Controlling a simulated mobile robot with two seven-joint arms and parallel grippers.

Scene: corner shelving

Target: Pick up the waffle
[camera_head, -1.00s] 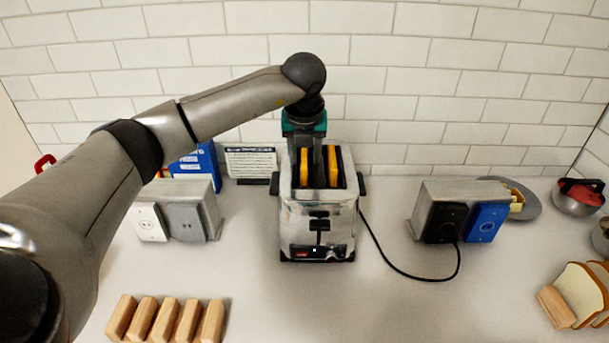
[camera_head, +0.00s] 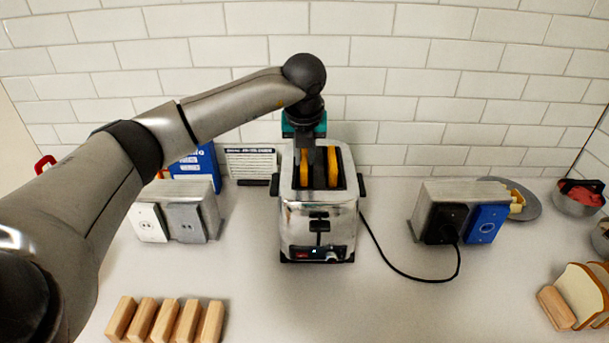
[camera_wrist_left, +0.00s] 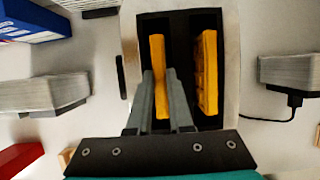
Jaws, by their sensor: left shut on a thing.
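Two yellow-orange waffles stand upright in the slots of the silver toaster (camera_head: 318,225). The left waffle (camera_head: 304,168) also shows in the left wrist view (camera_wrist_left: 158,50), between my finger tips. The right waffle (camera_head: 334,168) stands in the other slot, apart from my fingers; it also shows in the left wrist view (camera_wrist_left: 207,70). My left gripper (camera_head: 309,165) reaches down from above and behind the toaster. In the left wrist view my left gripper (camera_wrist_left: 160,78) is shut on the left waffle, which is still in its slot. The waffle's lower part is hidden. My right gripper is out of view.
Metal outlet boxes stand left (camera_head: 190,218) and right (camera_head: 460,212) of the toaster. A black cord (camera_head: 395,268) runs to the right one. Wooden blocks (camera_head: 165,320) lie front left, bread slices (camera_head: 585,293) front right. The tiled wall (camera_head: 450,80) is close behind.

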